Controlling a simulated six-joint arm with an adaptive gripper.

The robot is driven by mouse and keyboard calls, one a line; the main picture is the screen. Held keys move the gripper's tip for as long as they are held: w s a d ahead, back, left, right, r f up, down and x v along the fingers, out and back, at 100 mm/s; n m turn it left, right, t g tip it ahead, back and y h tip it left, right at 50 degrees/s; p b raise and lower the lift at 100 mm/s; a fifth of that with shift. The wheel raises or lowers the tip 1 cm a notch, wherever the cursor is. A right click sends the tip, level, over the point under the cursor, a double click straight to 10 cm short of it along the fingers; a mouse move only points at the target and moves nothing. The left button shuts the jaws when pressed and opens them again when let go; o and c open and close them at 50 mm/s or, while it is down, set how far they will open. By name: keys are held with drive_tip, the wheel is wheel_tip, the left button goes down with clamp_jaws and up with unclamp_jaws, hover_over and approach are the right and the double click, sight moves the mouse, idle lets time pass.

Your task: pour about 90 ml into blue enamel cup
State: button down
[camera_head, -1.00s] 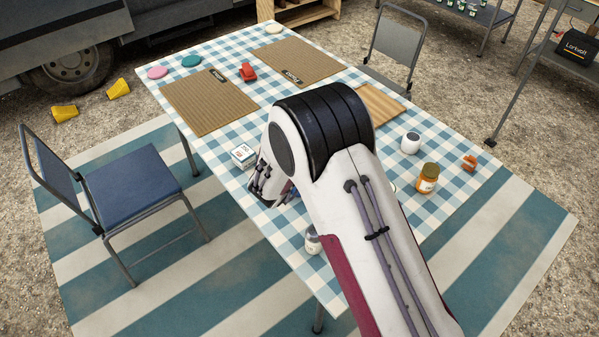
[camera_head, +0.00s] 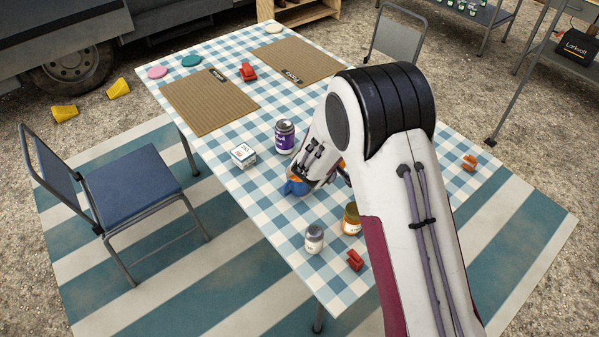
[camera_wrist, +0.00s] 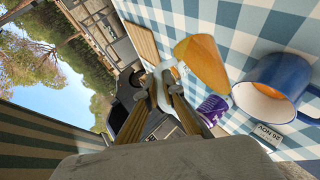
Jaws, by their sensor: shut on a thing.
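The blue enamel cup (camera_wrist: 283,78) stands on the checked cloth at the right of the wrist view. Its pale inside shows some orange. In the head view the cup (camera_head: 296,188) is partly hidden by my wrist. My gripper (camera_wrist: 162,88) is shut on a clear jug, gripping its pale handle side. The jug's orange contents (camera_wrist: 203,62) show close beside the cup in the wrist view. In the head view a bit of orange shows just over the cup. I cannot see a stream between them, nor tell the jug's exact tilt.
A purple can (camera_head: 284,137) and a white date box (camera_head: 243,155) stand left of the cup. A grey-lidded jar (camera_head: 314,239), an amber jar (camera_head: 351,219) and a red clip (camera_head: 355,260) are nearer the front. Two brown mats (camera_head: 209,101) lie at the back.

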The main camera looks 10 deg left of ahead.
idle(0.4)
drive_tip(key=shift+w+d+f+m+g+y, duration=0.3)
drive_tip(key=shift+d+f+y, duration=0.2)
drive_tip(key=shift+f, duration=0.2)
drive_tip(key=shift+w+d+f+m+g+y, duration=0.15)
drive_tip(key=shift+d+f+m+g+y, duration=0.15)
drive_tip(key=shift+d+f+m+y, duration=0.25)
drive_tip(key=shift+w+d+f, duration=0.1)
drive_tip(key=shift+f, duration=0.35)
idle(0.3)
drive_tip(key=shift+f+y, duration=0.1)
drive_tip(key=shift+y, duration=0.15)
drive_tip(key=shift+w+d+f+m+g+y, duration=0.25)
drive_tip(key=shift+d+f+g+y, duration=0.1)
drive_tip(key=shift+d, duration=0.1)
drive_tip(key=shift+d+f, duration=0.15)
drive_tip(key=shift+d, duration=0.05)
drive_tip(key=shift+w+d+f+y, duration=0.1)
drive_tip(key=shift+d+f+y, duration=0.1)
drive_tip(key=shift+y, duration=0.05)
drive_tip(key=shift+w+d+f+m+g+y, duration=0.2)
drive_tip(key=shift+d+f+m+g+y, duration=0.15)
drive_tip(key=shift+d, duration=0.2)
drive_tip(key=shift+w+d+f+m+g+y, duration=0.15)
drive_tip(key=shift+d+f+m+g+y, duration=0.1)
drive_tip(key=shift+d+y, duration=0.25)
idle(0.7)
